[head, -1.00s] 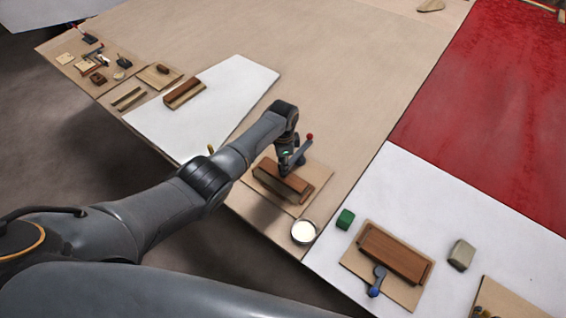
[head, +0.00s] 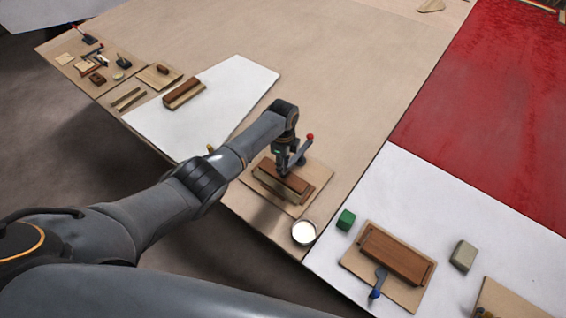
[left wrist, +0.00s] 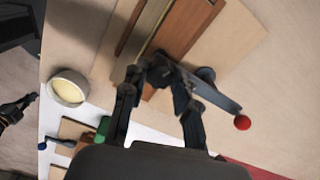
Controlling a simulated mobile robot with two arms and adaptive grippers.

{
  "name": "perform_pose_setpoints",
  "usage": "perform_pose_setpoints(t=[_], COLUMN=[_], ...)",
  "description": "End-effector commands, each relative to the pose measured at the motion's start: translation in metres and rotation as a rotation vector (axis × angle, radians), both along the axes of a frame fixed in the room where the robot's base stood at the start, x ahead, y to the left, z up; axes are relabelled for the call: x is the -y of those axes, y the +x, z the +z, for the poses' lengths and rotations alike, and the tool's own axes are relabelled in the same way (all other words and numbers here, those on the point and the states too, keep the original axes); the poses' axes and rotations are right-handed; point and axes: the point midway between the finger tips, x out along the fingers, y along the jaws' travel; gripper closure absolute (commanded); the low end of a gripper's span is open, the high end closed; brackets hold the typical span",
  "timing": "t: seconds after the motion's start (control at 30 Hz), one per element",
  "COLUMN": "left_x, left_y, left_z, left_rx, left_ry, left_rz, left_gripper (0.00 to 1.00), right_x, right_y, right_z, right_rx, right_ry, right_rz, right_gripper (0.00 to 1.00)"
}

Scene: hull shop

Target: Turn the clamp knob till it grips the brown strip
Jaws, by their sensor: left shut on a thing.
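The brown strip (head: 296,183) lies on a paler wooden block on a square board (head: 318,176). It also shows at the top of the left wrist view (left wrist: 197,28). A dark clamp with a lever ending in a red ball (head: 310,136) stands at the strip; the ball also shows in the left wrist view (left wrist: 242,122). My left gripper (head: 285,168) is over the strip, its fingers closed on the dark clamp knob (left wrist: 160,73). The fingers hide part of the knob, and I cannot tell whether the clamp's pad touches the strip. My right gripper is not in view.
A round tin with pale contents (head: 303,232) stands by the board's near corner. A green block (head: 346,219), a second board with a brown strip and blue-knobbed clamp (head: 377,292), and a grey block (head: 463,255) are at right. Small tools lie far left.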

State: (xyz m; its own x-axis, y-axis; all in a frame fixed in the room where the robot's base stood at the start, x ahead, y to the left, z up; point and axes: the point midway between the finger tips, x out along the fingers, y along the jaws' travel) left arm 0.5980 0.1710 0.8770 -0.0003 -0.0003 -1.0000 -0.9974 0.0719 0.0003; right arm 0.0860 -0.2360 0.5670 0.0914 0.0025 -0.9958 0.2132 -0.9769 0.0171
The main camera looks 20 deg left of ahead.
Motion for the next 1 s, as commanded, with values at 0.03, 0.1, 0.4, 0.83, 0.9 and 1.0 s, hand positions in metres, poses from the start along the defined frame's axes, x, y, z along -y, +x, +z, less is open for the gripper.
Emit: perform_pose_setpoints(t=[0.03, 0.1, 0.4, 0.83, 0.9, 1.0], left_x=[0.001, 0.001, 0.0, 0.0, 0.0, -0.001], left_y=[0.001, 0.001, 0.001, 0.0, 0.001, 0.001], left_z=[0.001, 0.001, 0.001, 0.002, 0.006, 0.017], left_rx=[0.002, 0.002, 0.002, 0.001, 0.002, 0.004], left_ry=[-0.001, -0.001, -0.001, 0.0, 0.0, 0.0], left_rz=[-0.004, -0.005, -0.004, -0.002, -0.002, -0.003], left_gripper=[1.0, 1.0, 0.65, 0.48, 0.48, 0.48], right_x=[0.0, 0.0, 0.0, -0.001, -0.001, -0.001], right_y=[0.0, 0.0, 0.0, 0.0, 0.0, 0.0], right_z=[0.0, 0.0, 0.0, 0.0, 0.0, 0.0], right_rx=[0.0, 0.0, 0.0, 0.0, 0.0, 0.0], right_ry=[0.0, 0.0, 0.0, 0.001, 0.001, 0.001], right_rz=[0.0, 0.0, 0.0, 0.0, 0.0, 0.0], right_gripper=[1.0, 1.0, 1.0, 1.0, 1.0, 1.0])
